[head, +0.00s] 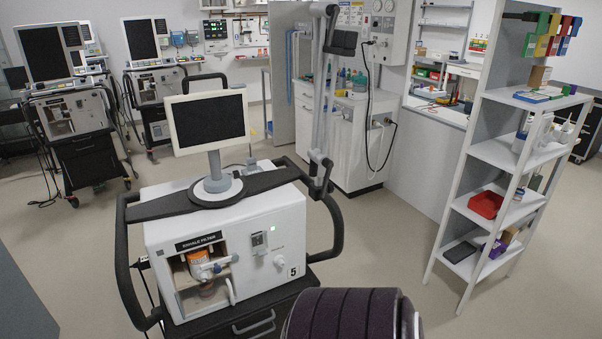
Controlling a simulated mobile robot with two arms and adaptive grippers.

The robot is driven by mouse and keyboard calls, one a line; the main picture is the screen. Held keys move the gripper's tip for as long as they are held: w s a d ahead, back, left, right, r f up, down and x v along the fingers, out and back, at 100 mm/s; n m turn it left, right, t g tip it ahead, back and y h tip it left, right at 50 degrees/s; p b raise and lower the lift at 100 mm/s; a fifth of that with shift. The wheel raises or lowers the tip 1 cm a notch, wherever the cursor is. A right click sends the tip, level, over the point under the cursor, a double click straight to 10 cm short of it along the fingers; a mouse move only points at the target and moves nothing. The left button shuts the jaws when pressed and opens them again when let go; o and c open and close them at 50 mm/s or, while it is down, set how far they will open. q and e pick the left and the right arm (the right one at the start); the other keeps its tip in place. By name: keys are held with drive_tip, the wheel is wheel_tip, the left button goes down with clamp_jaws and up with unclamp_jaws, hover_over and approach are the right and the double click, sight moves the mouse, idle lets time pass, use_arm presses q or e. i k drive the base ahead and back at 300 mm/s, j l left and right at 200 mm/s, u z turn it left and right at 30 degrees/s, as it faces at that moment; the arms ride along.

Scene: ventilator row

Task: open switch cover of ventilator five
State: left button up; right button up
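Ventilator five (241,232) stands close in front of me, a white box on a dark cart, with a "5" label (294,271) low on its front. A small grey switch unit (259,239) sits on the upper middle of its front. It is too small to tell its cover clearly or whether the cover is shut. A small green light (273,229) is to its right, and a white round knob (280,261) is below right. An open bay with an orange-and-white canister (199,264) is on the left of the front. Neither gripper is in view.
A monitor (210,120) stands on top of the ventilator. Black curved handles flank it, the right one (337,225) nearer the shelf. A white shelf rack (500,155) with boxes and a red bin stands at right. Other ventilators (68,115) stand back left. Floor between is clear.

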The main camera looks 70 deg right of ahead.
sight(262, 252)
drive_tip(key=k+j+z, duration=0.1)
drive_tip(key=z, duration=1.8)
